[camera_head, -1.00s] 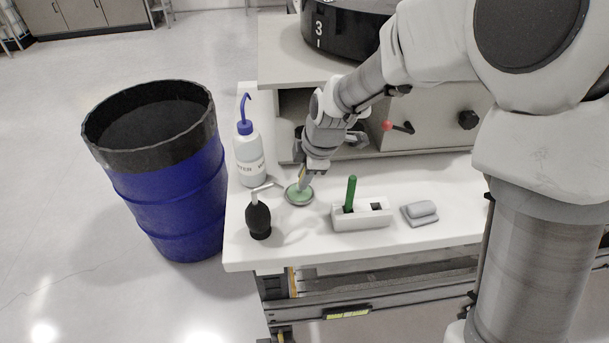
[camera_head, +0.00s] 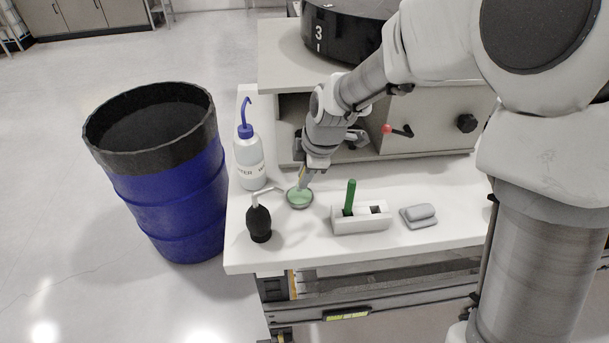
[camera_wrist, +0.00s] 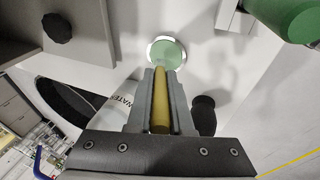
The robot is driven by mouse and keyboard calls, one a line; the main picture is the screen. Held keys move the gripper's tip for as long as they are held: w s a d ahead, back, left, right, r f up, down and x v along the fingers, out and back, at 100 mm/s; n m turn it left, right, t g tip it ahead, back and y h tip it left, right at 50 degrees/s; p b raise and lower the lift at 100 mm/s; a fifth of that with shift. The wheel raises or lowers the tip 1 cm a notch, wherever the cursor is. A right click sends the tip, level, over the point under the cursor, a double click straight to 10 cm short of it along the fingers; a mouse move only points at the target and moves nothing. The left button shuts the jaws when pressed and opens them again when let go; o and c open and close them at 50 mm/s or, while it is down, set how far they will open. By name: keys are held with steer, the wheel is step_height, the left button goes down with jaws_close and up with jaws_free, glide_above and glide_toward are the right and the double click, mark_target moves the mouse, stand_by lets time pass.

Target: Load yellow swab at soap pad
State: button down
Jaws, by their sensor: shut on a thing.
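The yellow swab (camera_wrist: 160,100) lies between the two fingers of my gripper (camera_wrist: 160,85) in the wrist view, and the gripper is shut on it. The soap pad (camera_head: 299,196) is a round green pad in a shallow dish on the white bench. It also shows in the wrist view (camera_wrist: 166,52), just beyond the fingertips. In the head view my gripper (camera_head: 305,172) is right above the pad, pointing down and slightly tilted. I cannot tell whether the swab's tip touches the pad.
A white holder (camera_head: 361,222) with a green swab (camera_head: 350,194) and a grey block (camera_head: 418,215) are to the right. A blue drum (camera_head: 172,205) stands beside the bench.

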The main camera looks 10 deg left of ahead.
steer(key=shift+r+p, duration=1.7)
steer(key=shift+r, duration=1.05)
